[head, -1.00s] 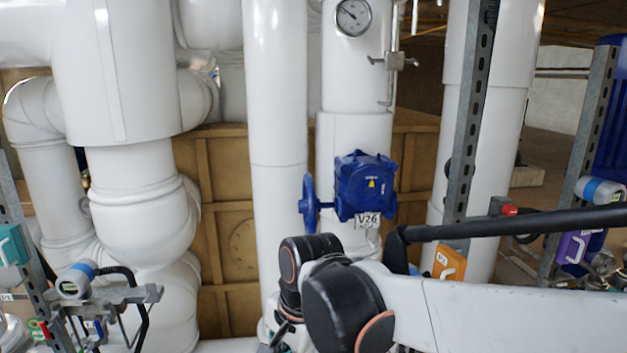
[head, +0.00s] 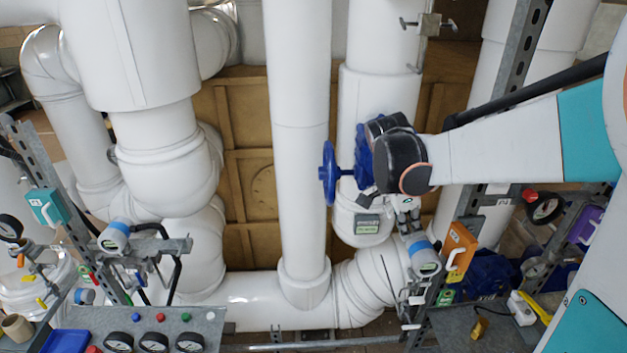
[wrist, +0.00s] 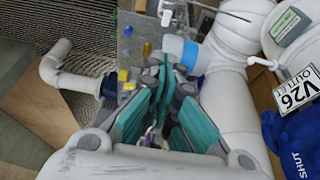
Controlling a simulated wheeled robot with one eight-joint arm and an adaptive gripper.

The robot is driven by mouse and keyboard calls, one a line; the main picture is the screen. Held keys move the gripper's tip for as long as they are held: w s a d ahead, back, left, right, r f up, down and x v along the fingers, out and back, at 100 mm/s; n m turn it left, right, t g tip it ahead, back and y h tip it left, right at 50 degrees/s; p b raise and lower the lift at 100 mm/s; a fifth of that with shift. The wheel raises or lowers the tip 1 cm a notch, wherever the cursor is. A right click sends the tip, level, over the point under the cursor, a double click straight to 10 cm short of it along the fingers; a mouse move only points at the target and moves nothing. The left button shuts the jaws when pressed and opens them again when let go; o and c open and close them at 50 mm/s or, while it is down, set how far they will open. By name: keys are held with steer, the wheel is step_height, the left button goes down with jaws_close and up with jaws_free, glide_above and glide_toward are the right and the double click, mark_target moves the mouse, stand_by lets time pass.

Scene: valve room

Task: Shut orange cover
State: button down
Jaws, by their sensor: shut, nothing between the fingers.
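The orange cover (head: 460,246) is a small upright panel with a pale handle, on a grey slotted post right of centre in the head view. I cannot tell from here how far it stands open. My gripper (head: 407,212) hangs below the black wrist joint, left of the cover and apart from it. In the wrist view the teal fingers of my gripper (wrist: 160,68) come together with nothing held between them. I cannot make out the orange cover in the wrist view.
A white transmitter with a blue band (head: 421,256) sits just below my gripper, left of the cover. The blue valve wheel (head: 328,173) and white pipe (head: 299,130) stand to the left. A purple cover (head: 585,225) and gauge (head: 546,208) are at the right.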

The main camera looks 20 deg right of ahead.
steer(key=x, duration=0.3)
steer(key=d+x, duration=0.1)
steer(key=x, duration=0.6)
steer(key=shift+s+d+r, duration=0.2)
steer(key=shift+s+d, duration=0.1)
steer(key=shift+d, duration=0.1)
steer(key=shift+s+d+r+p, duration=0.1)
steer(key=shift+s+d+p, duration=0.1)
steer(key=shift+d, duration=0.4)
steer(key=shift+s+d+p, duration=0.1)
steer(key=shift+d+p, duration=0.1)
steer(key=shift+d, duration=0.35)
steer(key=shift+s+d, duration=0.15)
steer(key=shift+d, duration=0.45)
steer(key=shift+s, duration=0.15)
steer(key=shift+s+d+n, duration=0.2)
steer(key=shift+s+n, duration=0.05)
steer(key=shift+n, duration=0.05)
